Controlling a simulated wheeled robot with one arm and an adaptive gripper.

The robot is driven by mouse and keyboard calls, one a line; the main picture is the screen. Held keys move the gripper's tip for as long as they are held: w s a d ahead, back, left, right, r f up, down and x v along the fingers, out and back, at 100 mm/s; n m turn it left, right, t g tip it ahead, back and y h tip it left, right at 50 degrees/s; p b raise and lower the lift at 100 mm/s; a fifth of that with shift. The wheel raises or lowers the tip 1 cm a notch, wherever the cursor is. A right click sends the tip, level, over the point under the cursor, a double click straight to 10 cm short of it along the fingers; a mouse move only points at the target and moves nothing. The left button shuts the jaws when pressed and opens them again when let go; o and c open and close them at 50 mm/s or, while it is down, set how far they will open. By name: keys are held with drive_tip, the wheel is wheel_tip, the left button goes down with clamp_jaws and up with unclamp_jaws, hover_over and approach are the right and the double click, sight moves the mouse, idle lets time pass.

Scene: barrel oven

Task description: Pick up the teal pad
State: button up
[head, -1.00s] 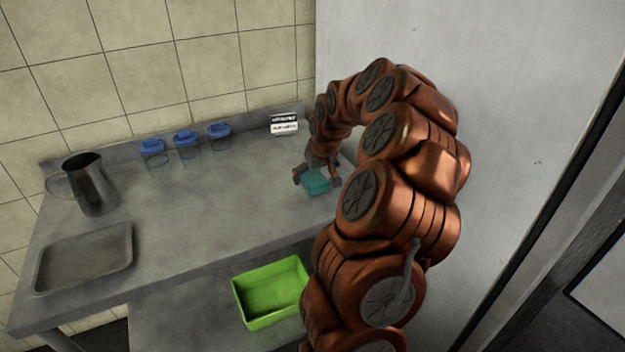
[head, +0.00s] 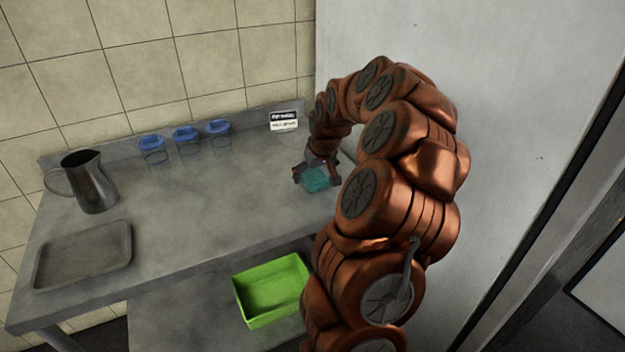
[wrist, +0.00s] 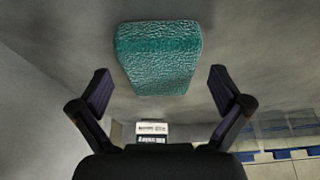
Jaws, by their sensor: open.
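The teal pad (head: 315,180) lies on the grey metal counter near its right end. In the wrist view the pad (wrist: 158,56) is a textured teal block, centred beyond the fingertips. My gripper (head: 316,176) is low over the counter at the pad. In the wrist view my gripper (wrist: 160,82) is open, with one finger to each side and clear space between the fingers and the pad. The pad's near edge reaches about level with the fingertips in that view. Whether the fingers touch the counter I cannot tell.
A green bin (head: 271,290) sits on a lower surface in front. A metal pitcher (head: 90,182) and a shallow tray (head: 84,254) stand at left. Several blue-lidded jars (head: 186,135) and a small sign (head: 283,120) line the back. A pale wall (head: 530,110) bounds the right.

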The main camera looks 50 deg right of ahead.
sight(311, 171)
drive_tip(key=shift+c, duration=0.4)
drive_tip(key=c, duration=1.1)
drive_tip(key=shift+o, duration=0.2)
drive_tip(key=shift+r+p, duration=0.35)
drive_tip(key=shift+p, duration=0.15)
drive_tip(key=shift+r+b, duration=0.65)
drive_tip(key=shift+r, duration=0.95)
drive_tip(key=s+r+b, duration=0.1)
drive_tip(key=s+b, duration=0.2)
drive_tip(key=s, duration=1.3)
drive_tip(key=shift+d+r, duration=0.25)
drive_tip(key=shift+r, duration=0.05)
drive_tip(key=o, duration=0.5)
drive_tip(key=shift+c, duration=0.2)
drive_tip(key=c, duration=0.4)
